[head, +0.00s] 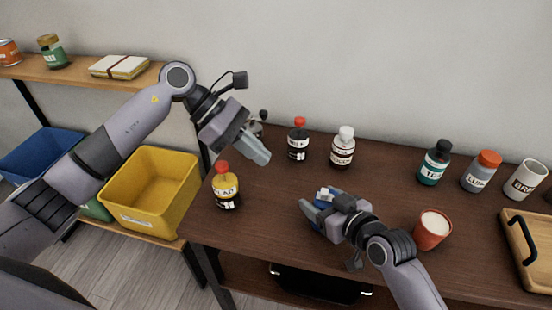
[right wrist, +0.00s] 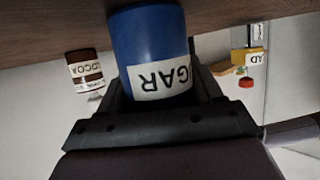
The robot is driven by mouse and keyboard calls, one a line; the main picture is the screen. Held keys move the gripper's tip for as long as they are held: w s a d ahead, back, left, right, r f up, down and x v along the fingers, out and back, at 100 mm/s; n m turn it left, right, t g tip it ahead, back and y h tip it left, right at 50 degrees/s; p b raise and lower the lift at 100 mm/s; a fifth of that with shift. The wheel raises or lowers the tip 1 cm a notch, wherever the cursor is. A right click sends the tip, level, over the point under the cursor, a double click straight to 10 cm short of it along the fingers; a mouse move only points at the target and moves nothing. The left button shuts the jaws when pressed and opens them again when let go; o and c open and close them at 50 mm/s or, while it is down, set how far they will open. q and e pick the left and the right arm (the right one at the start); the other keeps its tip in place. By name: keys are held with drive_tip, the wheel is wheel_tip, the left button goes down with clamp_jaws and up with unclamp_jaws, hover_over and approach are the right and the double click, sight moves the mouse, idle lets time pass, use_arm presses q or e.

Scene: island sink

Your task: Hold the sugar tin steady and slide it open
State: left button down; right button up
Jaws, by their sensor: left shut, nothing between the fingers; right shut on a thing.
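The sugar tin (right wrist: 152,45) is blue with a white label reading "GAR" in the right wrist view. It appears upside down there, between my right gripper's fingers (right wrist: 160,95). In the head view my right gripper (head: 318,208) is shut on it at the front middle of the table, and mostly hides it. The tin's lid cannot be made out. My left gripper (head: 258,150) is shut and empty, raised above the table's left part, apart from the tin and to its upper left.
A dark red-capped bottle (head: 298,145) and a cocoa jar (head: 342,149) stand behind. A red cup (head: 432,231) is right of my right gripper. More jars and a wooden tray (head: 514,240) are at right.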

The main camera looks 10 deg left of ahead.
sight(322, 191)
use_arm(q)
drive_tip(key=x, duration=0.3)
drive_tip(key=d+r+x, duration=0.1)
drive_tip(key=x, duration=0.6)
drive_tip(key=shift+d, duration=0.95)
drive_tip(key=shift+r, duration=0.1)
drive_tip(key=shift+d, duration=0.85)
